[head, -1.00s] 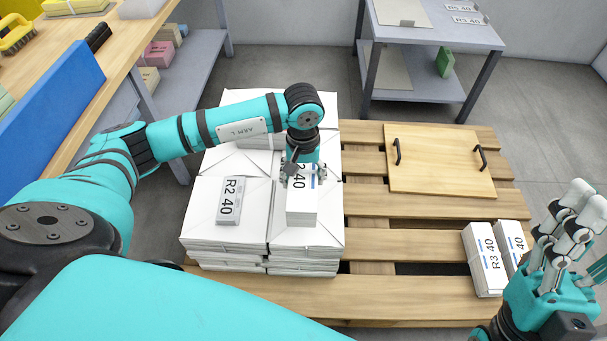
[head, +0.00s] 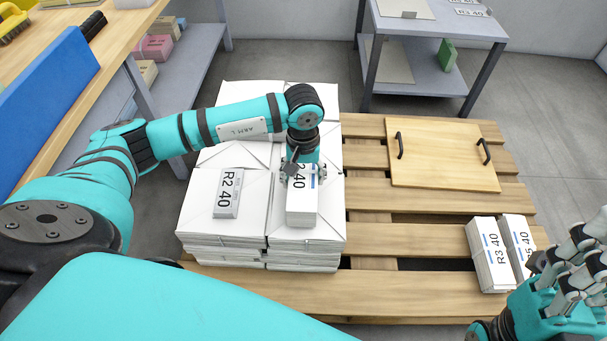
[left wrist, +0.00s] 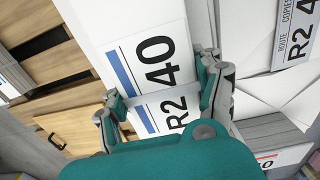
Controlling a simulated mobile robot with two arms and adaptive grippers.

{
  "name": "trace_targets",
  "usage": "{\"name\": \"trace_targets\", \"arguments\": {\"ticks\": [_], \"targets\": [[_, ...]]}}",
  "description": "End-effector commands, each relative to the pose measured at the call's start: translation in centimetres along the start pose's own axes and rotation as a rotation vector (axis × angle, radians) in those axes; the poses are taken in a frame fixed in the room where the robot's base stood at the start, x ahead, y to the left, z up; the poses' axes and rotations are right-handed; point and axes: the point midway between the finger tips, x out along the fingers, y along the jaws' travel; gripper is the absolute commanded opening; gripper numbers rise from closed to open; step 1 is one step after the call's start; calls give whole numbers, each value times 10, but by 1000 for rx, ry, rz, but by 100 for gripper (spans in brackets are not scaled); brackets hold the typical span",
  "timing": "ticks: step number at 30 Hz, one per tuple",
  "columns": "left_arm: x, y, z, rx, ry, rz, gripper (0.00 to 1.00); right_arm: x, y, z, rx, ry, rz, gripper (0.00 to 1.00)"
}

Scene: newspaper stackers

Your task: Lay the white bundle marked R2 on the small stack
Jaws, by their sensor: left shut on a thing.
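My left gripper (head: 300,175) is shut on a white bundle (head: 301,208) with a blue stripe, marked R2 40. In the left wrist view the fingers (left wrist: 165,95) straddle this bundle (left wrist: 140,30), its label facing the camera. It is over the right front part of the big white paper piles (head: 305,250); I cannot tell whether it touches them. A grey-labelled bundle (head: 229,193), also R2 40, lies to its left. Bundles marked R3 40 (head: 490,257) and R5 40 (head: 519,240) stand side by side at the pallet's right. My right gripper (head: 570,265) is beside them, partly cut off.
The wooden pallet (head: 400,285) has bare slats between the piles and the right-hand bundles. A wooden board with two black handles (head: 440,160) lies on its back part. A workbench (head: 130,30) stands left, a grey shelf cart (head: 430,30) behind.

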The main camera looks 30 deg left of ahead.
Motion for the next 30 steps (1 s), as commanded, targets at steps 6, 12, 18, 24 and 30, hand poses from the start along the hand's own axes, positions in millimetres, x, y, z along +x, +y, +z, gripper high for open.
{"name": "trace_targets", "arguments": {"ticks": [6,12,18,24,30], "targets": [[-2,1,-1,0,3,3,8,0,0,0,0,0,0,40],[1,1,-1,0,3,3,8,-2,0,1,0,-1,0,40],[5,1,-1,0,3,3,8,-2,0,2,-1,8,-4,40],[8,1,-1,0,3,3,8,-3,0,2,-1,12,-7,40],[9,1,-1,0,3,3,78,-2,0,2,-2,13,-7,40]]}}
